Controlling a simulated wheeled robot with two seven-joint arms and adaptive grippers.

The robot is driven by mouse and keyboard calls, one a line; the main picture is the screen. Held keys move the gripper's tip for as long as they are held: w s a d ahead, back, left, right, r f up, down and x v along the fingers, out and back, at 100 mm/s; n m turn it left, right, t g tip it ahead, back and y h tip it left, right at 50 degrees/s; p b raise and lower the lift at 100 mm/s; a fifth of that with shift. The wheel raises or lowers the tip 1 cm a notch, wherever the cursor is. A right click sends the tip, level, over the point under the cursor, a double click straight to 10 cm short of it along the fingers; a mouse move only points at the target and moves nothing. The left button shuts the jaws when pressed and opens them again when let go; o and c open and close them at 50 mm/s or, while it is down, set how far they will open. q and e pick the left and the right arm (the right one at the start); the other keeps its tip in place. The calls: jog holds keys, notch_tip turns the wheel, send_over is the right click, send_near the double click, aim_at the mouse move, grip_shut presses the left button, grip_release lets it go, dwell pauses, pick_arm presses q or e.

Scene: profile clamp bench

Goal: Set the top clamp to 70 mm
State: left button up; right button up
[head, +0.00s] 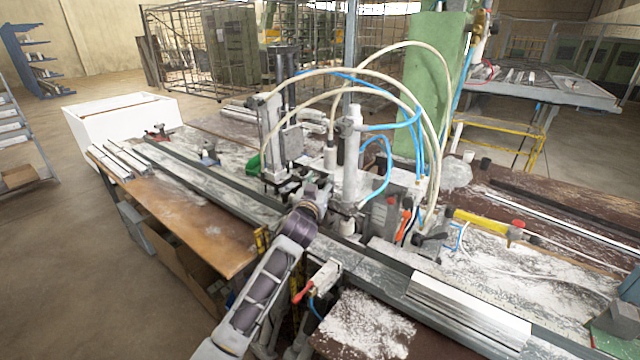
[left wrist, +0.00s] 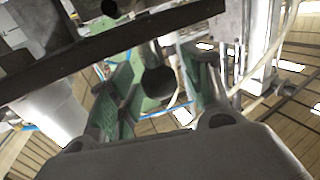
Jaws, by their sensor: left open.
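The clamp bench has a left upright clamp unit (head: 290,140) with a grey slide block and a pale vertical cylinder (head: 352,165) beside it. I cannot tell which part is the top clamp, and no 70 mm mark is readable. My left gripper (head: 318,186) is low in front of these units, just above the long rail. In the left wrist view, the gripper (left wrist: 160,88) is open, its two green-padded fingers spread. A dark round knob (left wrist: 158,82) shows between the fingers; whether it touches either one is unclear. My right gripper is out of view.
Looping pale and blue hoses (head: 385,92) hang over the units. A red-handled lever (head: 303,292) stands beside my left arm. Profile bars (head: 470,308) lie on the right of the bench. In the left wrist view, a dark bar (left wrist: 110,48) crosses close above the fingers.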

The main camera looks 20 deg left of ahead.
pick_arm(q)
grip_shut()
jog(key=shift+r, duration=0.1)
dwell(0.3)
jog(key=shift+r+p, duration=0.95)
jog(key=shift+r, duration=0.95)
jog(key=shift+c, duration=0.6)
grip_release()
jog(key=shift+o, duration=0.6)
jog(key=shift+f, duration=0.2)
